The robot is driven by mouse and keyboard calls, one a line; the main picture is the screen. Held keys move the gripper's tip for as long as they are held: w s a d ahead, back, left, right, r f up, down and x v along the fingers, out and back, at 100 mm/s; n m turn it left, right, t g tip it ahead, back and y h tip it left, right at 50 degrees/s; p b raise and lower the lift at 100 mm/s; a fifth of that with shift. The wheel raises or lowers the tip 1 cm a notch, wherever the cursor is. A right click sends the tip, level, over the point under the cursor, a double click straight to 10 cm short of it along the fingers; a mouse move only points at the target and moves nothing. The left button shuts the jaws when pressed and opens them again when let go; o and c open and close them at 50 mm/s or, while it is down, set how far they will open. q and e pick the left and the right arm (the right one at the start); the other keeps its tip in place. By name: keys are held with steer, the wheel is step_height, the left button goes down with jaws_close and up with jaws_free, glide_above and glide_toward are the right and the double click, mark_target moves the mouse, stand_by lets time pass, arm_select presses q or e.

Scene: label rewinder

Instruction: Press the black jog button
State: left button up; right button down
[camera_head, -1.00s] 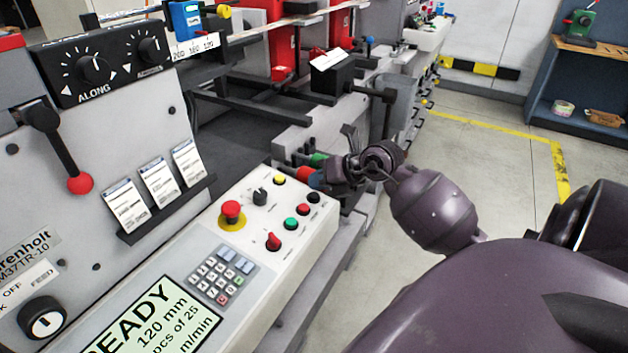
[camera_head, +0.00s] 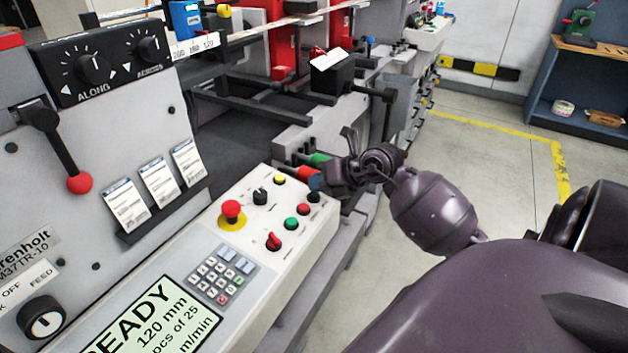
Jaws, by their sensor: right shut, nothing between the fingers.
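The black jog button (camera_head: 313,197) appears to be the small round black one at the far right corner of the light control panel (camera_head: 300,250), beside a red button (camera_head: 303,209). Its small label is too small to read. My right gripper (camera_head: 324,188) is shut and empty, just above and to the right of this button. Its fingertips are dark and small here, so I cannot tell whether they touch the button. My left gripper is not in view.
The panel also bears a red emergency stop (camera_head: 231,210), a black knob (camera_head: 260,196), a yellow button (camera_head: 279,179), a green button (camera_head: 290,223), a red switch (camera_head: 273,241) and a keypad (camera_head: 216,274). Machine frames stand behind my gripper. The floor (camera_head: 490,170) at right is clear.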

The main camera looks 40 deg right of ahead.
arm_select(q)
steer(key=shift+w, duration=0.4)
arm_select(e)
steer(key=shift+f, duration=0.25)
